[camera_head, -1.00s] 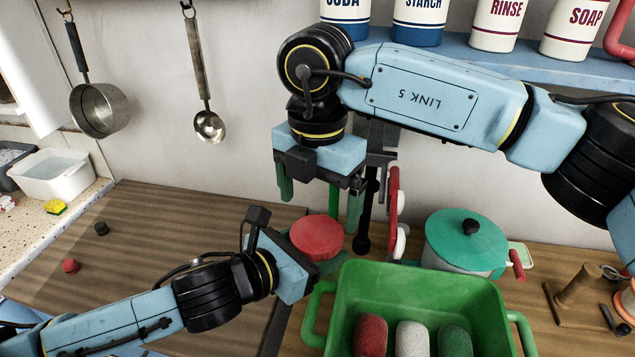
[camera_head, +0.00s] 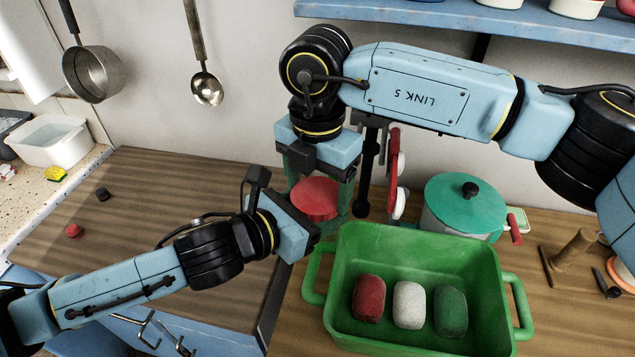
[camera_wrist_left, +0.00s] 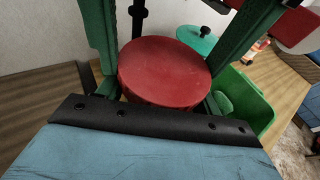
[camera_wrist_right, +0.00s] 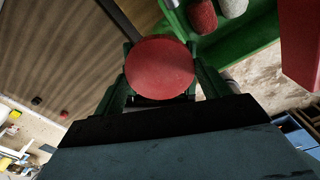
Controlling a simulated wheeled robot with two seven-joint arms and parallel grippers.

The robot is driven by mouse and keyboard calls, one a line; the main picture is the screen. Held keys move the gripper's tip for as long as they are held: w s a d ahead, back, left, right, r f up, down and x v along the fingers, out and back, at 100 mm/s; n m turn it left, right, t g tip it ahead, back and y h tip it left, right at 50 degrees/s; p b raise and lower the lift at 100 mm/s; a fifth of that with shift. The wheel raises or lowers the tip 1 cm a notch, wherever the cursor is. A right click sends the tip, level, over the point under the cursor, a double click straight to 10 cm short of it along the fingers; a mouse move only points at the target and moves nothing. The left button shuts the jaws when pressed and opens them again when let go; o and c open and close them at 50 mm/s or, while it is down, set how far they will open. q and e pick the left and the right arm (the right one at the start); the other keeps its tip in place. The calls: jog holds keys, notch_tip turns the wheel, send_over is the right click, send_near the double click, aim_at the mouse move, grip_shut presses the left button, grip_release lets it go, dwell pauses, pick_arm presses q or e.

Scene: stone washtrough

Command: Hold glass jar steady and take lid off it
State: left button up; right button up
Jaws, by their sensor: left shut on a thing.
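The jar's round red lid (camera_head: 315,198) is in the middle of the head view, beside the green tub. It also shows in the left wrist view (camera_wrist_left: 163,72) and the right wrist view (camera_wrist_right: 160,67). The glass body under it is almost wholly hidden. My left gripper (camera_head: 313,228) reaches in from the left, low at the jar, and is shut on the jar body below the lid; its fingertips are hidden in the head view. My right gripper (camera_head: 321,192) points down from above, open, one green finger on each side of the lid. I cannot tell whether these fingers touch it.
The green tub (camera_head: 350,240) with red, white and green blocks stands close right of the jar. A pot with a teal lid (camera_head: 466,204) and a red-and-white rack (camera_head: 393,175) stand behind. The wooden counter (camera_head: 165,200) is mostly clear on the left.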

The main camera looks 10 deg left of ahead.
jog(key=o, duration=1)
jog(key=shift+c, duration=0.2)
jog(key=shift+r, duration=2.3)
